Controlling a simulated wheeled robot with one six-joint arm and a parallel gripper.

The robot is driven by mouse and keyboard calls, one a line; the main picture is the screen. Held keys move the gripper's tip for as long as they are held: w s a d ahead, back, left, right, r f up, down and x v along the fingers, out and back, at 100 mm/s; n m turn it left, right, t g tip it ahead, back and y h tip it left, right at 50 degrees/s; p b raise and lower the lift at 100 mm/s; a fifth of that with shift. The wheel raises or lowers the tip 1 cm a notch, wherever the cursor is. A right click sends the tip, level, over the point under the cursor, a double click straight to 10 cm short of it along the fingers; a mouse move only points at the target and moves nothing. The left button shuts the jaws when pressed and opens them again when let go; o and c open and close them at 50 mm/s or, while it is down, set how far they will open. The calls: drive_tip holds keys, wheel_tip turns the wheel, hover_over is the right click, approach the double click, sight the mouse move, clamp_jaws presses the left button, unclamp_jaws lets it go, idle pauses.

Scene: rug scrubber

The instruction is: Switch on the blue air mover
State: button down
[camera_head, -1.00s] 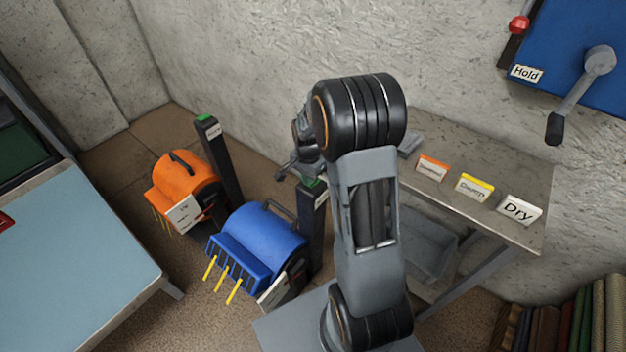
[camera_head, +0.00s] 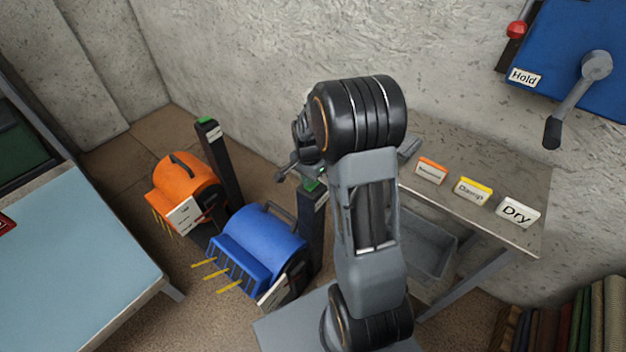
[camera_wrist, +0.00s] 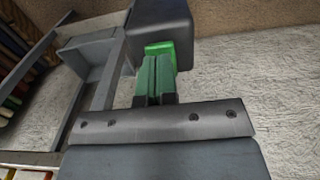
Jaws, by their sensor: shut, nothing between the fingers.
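The blue air mover (camera_head: 262,240) stands on the floor left of my arm. Its yellow streamers (camera_head: 215,274) stick outward from the front grille. A dark post (camera_head: 312,222) with a green button beside it rises behind the air mover. In the wrist view, my gripper (camera_wrist: 156,76) is shut and empty, its fingertips at the green button (camera_wrist: 160,47) on the dark post head (camera_wrist: 160,20). They seem to touch it. In the head view the gripper is mostly hidden behind my arm.
An orange air mover (camera_head: 183,188) with its own green-topped post (camera_head: 221,165) stands further left. A pale blue table (camera_head: 75,265) is at the left. A grey bench (camera_head: 480,160) with label cards stands right of my arm, against the wall.

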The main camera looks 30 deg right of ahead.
drive_tip(key=shift+r+p, duration=1.9)
drive_tip(key=shift+r, duration=0.85)
drive_tip(key=shift+n, duration=0.4)
drive_tip(key=s+a+r+n+t+p, duration=0.1)
drive_tip(key=s+a+r+n+p, duration=0.2)
drive_tip(key=r, duration=0.5)
drive_tip(key=s+a+r+n+t+p, duration=0.1)
drive_tip(key=s+a+r+n+p, duration=0.2)
drive_tip(key=s+r+n, duration=0.2)
drive_tip(key=s+a+r+n+t+p, duration=0.1)
drive_tip(key=s+a+r+n+p, duration=0.2)
drive_tip(key=s+r, duration=0.5)
wheel_tip(320, 180, up, 3)
drive_tip(key=shift+a+f+n+t, duration=0.2)
drive_tip(key=shift+a+n+t, duration=0.1)
drive_tip(key=shift+n, duration=0.4)
